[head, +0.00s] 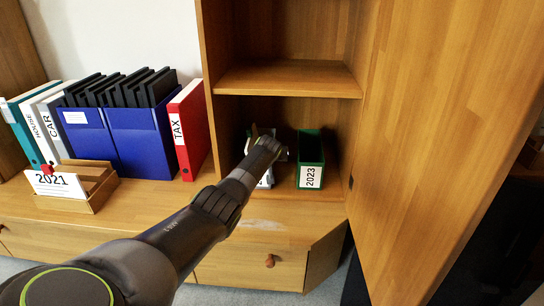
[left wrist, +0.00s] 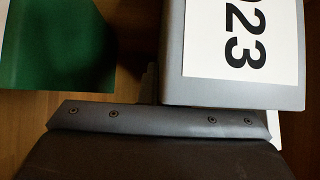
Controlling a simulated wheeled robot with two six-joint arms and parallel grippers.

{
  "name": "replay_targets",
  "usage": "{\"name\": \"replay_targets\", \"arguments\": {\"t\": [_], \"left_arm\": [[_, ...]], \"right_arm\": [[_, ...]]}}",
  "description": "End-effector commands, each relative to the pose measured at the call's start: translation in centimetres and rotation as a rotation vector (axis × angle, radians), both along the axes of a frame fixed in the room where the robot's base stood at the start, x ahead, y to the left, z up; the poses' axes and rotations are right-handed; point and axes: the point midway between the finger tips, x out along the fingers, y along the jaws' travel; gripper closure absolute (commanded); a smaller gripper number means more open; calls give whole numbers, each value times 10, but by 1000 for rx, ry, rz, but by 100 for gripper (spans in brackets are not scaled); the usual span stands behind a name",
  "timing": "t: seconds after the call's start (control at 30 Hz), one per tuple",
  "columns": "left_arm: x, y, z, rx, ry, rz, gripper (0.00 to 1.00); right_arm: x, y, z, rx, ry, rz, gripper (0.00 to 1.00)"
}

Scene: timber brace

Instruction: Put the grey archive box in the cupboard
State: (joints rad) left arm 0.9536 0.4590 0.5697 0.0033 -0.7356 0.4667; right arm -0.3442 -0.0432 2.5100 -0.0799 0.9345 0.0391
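The cupboard (head: 288,82) is open, with a middle shelf and a lower compartment. My left arm reaches into the lower compartment, and its gripper (head: 268,143) is at the grey archive box (head: 266,180). In the left wrist view the grey box (left wrist: 174,60) fills the upper right, close to my gripper, with a white label ending in 23. The green box (left wrist: 60,45) is at upper left. The fingertips are not clear enough to show open or shut. My right gripper is out of view.
The tall cupboard door (head: 430,130) stands open on the right. Left of the cupboard are a red TAX binder (head: 189,130), blue file holders (head: 140,140), several white and teal binders and a wooden tray (head: 95,190) with a 2021 card. The middle shelf is empty.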

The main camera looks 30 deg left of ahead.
Motion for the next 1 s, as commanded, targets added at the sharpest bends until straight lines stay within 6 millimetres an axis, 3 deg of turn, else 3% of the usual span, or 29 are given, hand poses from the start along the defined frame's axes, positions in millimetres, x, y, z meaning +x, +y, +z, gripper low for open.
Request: {"name": "replay_targets", "arguments": {"t": [0.23, 0.47, 0.87, 1.0], "left_arm": [[2, 0, 4, 3, -7, -2, 100], [1, 0, 2, 2, -4, -1, 71], [-1, 0, -2, -2, 2, 1, 71], [-3, -1, 4, -1, 3, 0, 71]], "right_arm": [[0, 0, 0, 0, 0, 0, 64], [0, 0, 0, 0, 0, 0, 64], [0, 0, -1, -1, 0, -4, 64], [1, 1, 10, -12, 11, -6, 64]]}}
